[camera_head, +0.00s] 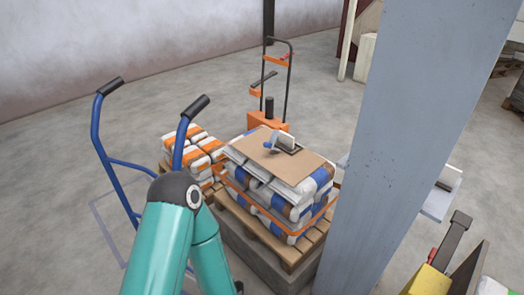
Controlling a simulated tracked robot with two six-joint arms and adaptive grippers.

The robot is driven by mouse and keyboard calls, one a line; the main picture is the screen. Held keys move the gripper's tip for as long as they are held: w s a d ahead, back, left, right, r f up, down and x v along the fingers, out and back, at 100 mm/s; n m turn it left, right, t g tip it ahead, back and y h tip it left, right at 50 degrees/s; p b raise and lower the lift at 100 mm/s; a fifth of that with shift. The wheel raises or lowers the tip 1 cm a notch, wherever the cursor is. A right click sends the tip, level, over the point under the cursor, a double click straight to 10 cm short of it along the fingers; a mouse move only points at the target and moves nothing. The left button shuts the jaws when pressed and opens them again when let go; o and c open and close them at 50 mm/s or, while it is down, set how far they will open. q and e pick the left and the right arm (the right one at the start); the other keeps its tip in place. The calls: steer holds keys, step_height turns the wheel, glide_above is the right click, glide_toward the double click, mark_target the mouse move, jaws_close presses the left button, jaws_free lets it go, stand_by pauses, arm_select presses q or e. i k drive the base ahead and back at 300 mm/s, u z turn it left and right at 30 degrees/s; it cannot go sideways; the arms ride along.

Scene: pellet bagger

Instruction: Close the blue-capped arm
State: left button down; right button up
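A small grey-white device (285,142) with a dark base sits on a brown cardboard sheet on top of the bag stack. A small blue part (268,146) shows at its left side and may be the blue-capped arm. It is too small to tell whether that arm is open or closed. My teal arm rises from the bottom left in front of the stack and bends at a dark joint. Its gripper does not show, and neither does the other gripper.
Strapped bags (285,208) stand on a wooden pallet (265,232). More bags (198,150) are behind left. A blue hand truck (112,150) stands left, an orange pallet truck (262,119) behind. A grey column (410,130) blocks the right. Open floor lies at back left.

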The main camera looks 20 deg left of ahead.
mark_target(270, 145)
steer(key=z, duration=0.05)
steer(key=i, duration=0.9)
steer(key=u, duration=0.1)
